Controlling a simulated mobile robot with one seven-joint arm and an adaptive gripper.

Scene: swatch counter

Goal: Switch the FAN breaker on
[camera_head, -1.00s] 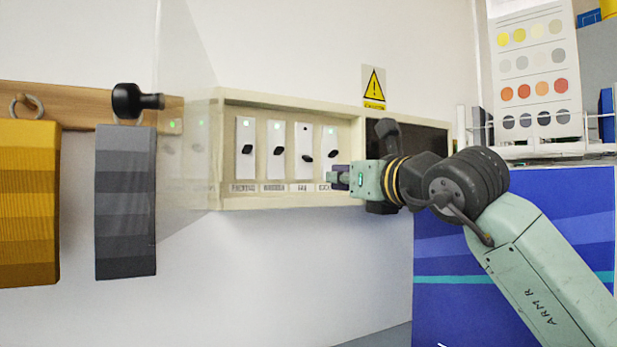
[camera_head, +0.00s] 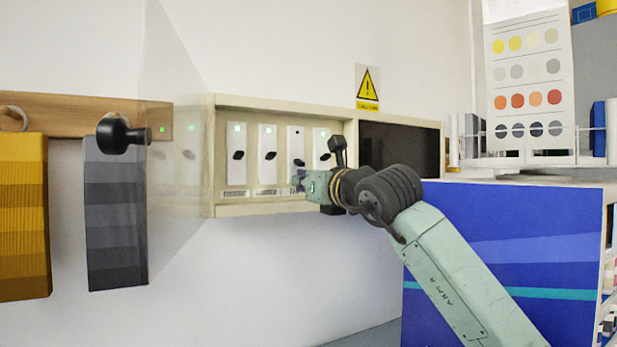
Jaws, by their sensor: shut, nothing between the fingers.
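The FAN breaker (camera_head: 298,140) is the third white switch from the left in the cream wall panel (camera_head: 260,208). Its small lamp is dark, and its black lever (camera_head: 297,157) shows across its lower half. My gripper (camera_head: 297,180) is shut and empty, at the lower part of the FAN breaker, just below the lever. I cannot tell whether it touches the breaker. The gripper partly hides the label below it.
A clear cover (camera_head: 180,150) stands swung open at the panel's left. Grey (camera_head: 115,220) and yellow (camera_head: 22,215) swatches hang further left. A blue cabinet (camera_head: 510,260) stands at right.

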